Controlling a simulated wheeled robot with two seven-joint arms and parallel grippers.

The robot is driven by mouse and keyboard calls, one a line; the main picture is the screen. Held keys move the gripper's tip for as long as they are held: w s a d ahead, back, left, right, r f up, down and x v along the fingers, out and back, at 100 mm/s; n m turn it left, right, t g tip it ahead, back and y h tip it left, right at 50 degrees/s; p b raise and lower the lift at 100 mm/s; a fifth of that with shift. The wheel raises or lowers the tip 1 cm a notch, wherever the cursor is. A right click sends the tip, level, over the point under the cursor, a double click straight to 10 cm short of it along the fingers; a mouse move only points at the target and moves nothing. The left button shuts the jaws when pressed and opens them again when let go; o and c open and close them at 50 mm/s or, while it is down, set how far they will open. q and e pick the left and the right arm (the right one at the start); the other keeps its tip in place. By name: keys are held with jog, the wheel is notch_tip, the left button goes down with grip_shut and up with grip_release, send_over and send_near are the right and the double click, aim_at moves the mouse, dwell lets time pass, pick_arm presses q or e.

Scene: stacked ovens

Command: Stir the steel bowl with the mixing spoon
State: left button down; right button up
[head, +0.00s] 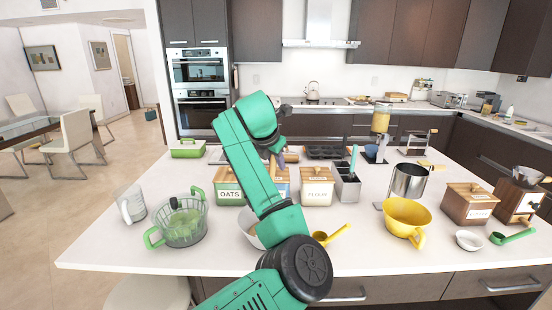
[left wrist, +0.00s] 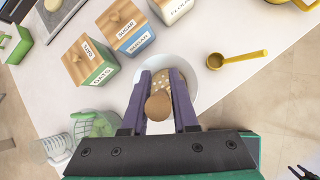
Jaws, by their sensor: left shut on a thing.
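The steel bowl (head: 248,229) sits near the front of the island counter, mostly hidden behind my left arm in the head view. In the left wrist view its pale rim (left wrist: 190,84) shows around my gripper's fingers. My left gripper (left wrist: 161,92) has purple fingers and is shut on the mixing spoon (left wrist: 158,106), whose round brown handle end faces the camera. A brown patch with pale dots shows beyond the handle, over the bowl. I cannot tell how deep the spoon reaches. In the head view my left gripper is largely hidden by the arm.
Oats (head: 229,191) and flour (head: 317,187) boxes stand behind the bowl. A yellow scoop (head: 333,234) lies to its right, with a yellow bowl (head: 407,215) further right. A green-handled clear bowl (head: 183,222) stands left. Bare counter lies along the front edge.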

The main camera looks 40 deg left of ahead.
pick_arm(q)
jog(key=f+b, duration=0.3)
jog(key=f, duration=0.1)
jog(key=f+b, duration=0.3)
jog(key=w+a+f+b, duration=0.1)
jog(key=f+b, duration=0.3)
jog(key=shift+w+f, duration=0.1)
jog(key=shift+f, duration=0.25)
pick_arm(e)
notch_tip(320, 180, down, 11)
jog(key=shift+w+a, duration=0.25)
jog(key=shift+w, duration=0.05)
pick_arm(q)
jog(key=shift+r, duration=0.1)
pick_arm(e)
jog(key=shift+r, duration=0.1)
pick_arm(q)
jog(key=shift+d, duration=0.15)
